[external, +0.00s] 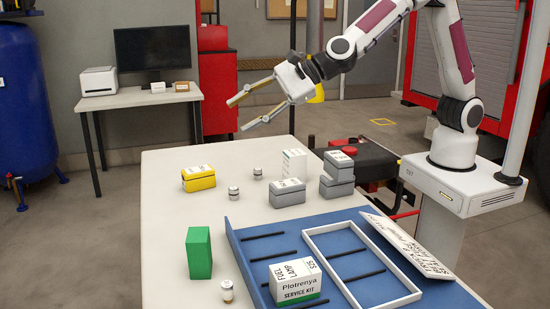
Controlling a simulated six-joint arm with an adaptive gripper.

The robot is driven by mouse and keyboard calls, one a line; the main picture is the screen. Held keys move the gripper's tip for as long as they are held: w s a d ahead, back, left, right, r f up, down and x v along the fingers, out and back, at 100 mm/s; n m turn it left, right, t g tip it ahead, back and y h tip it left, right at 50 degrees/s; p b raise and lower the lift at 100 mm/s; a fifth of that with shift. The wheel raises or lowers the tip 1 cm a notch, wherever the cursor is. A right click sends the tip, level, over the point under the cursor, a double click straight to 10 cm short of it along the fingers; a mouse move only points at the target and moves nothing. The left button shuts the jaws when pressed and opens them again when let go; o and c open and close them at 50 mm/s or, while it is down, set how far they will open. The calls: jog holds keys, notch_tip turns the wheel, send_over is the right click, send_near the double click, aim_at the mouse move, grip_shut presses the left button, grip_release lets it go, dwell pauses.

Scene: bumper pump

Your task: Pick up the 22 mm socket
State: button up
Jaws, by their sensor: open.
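Three small metallic cylinders that look like sockets stand on the pale table. One socket (234,193) is right of the yellow box, another socket (257,173) is a little behind it, and a third socket (226,290) is at the front beside the green block. Their size markings are too small to read, so I cannot tell which is the 22 mm one. My gripper (239,115) is open and empty, high above the back of the table. Its two fingers point left and slightly down, apart from all the sockets.
A yellow box (198,178), grey boxes (287,192) and a green block (199,253) stand on the table (165,222). A blue tray (250,217) with dark bars holds a white frame (319,236) and a service kit box (297,283). A white labelled panel (405,245) leans at right.

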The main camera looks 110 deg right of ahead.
jog(key=w+d+f+m+h, duration=0.3)
jog(key=w+d+f+m, duration=0.15)
jog(key=f+m, duration=0.3)
jog(key=m+g+h, duration=0.8)
jog(key=m, duration=0.8)
send_near(236, 194)
jog(key=x, duration=0.3)
jog(key=shift+d+f, duration=0.25)
jog(key=shift+f, duration=0.05)
jog(key=shift+n+x, duration=0.25)
jog(key=shift+x, duration=1)
